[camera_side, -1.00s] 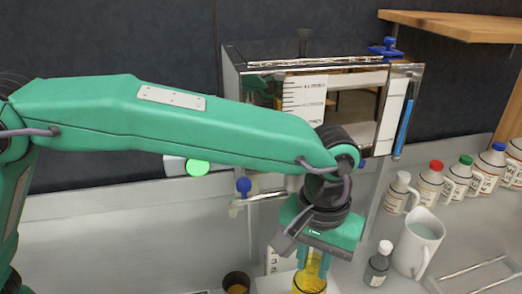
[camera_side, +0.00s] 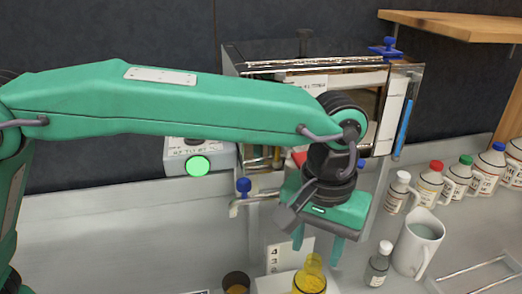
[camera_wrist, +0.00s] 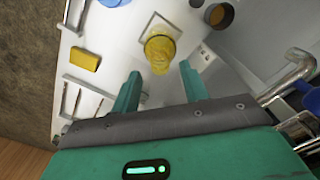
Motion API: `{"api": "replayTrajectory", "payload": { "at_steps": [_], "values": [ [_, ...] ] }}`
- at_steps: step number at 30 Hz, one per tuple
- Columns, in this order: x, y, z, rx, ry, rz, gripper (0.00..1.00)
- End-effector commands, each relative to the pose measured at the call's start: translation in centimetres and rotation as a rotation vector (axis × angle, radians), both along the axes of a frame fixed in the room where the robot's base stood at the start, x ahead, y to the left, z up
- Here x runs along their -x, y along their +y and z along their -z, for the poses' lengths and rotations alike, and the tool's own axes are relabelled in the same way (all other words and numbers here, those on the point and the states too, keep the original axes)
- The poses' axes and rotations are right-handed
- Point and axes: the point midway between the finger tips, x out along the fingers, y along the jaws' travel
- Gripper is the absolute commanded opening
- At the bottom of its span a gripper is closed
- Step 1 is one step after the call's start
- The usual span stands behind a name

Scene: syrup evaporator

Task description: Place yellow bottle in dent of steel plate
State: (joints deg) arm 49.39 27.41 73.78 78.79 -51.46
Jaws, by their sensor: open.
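The yellow bottle (camera_side: 310,282) stands upright at the bottom edge of the side view, its lower end cut off. It also shows in the wrist view (camera_wrist: 160,50), over the near part of the pale square steel plate (camera_wrist: 148,27). The plate's pale edge (camera_side: 268,285) shows beside the bottle in the side view. The bottle's base covers the dent, so I cannot tell how it sits in it.
A brown cup (camera_side: 236,283) stands left of the plate. The evaporator (camera_side: 325,68) with a blue-handled tap (camera_side: 243,188) is behind my gripper. A yellow block (camera_wrist: 85,60) lies on the bench.

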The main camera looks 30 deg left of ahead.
Motion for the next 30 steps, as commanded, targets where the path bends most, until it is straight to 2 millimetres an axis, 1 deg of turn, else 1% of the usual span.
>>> {"api": "replayTrajectory", "payload": {
  "at_steps": [1,3,9,15,21,30],
  "values": [
    [0.0,0.0,-0.9,0.003,-0.002,0.0,0.44],
    [0.0,0.0,-2.1,0.003,-0.002,0.0,0.44],
    [0.0,0.0,-5.2,0.002,-0.002,0.0,0.44],
    [0.0,0.0,-7.1,0.001,-0.001,0.0,0.44],
    [0.0,0.0,-8.0,0.0,0.0,0.0,0.44],
    [0.0,0.0,-8.1,0.0,0.0,0.0,0.44]
  ]
}}
